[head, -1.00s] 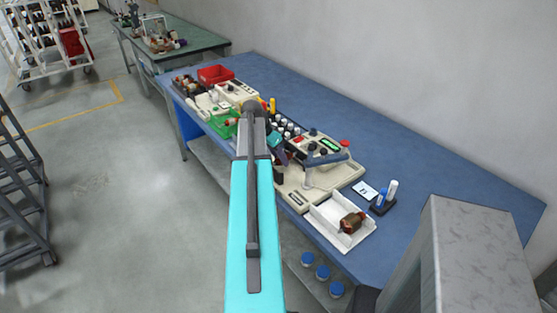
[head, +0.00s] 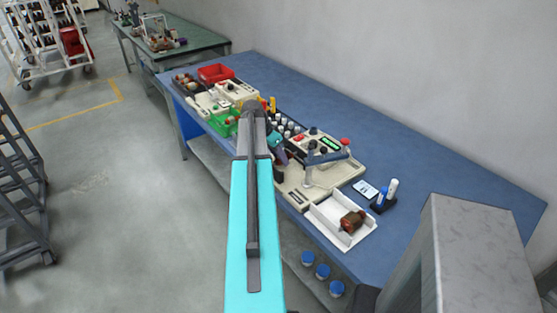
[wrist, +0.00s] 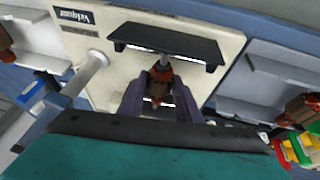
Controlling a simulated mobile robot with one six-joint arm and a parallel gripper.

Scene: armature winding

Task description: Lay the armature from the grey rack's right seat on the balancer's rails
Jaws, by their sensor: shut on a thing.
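My gripper (wrist: 160,102) is shut on an armature (wrist: 159,80) with a red-brown winding and a shaft pointing away from it. In the wrist view they are over a beige machine base (wrist: 120,62), which I take to be the balancer. A dark plate (wrist: 165,44) lies just beyond the armature. I cannot tell whether the armature touches the rails. The grey rack cannot be made out for certain.
A white tray (head: 325,222) with another armature (head: 352,220) lies at the bench's near end. A blue-grey arm on a post (head: 325,158) stands over the balancer. The blue bench's wall side is clear.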

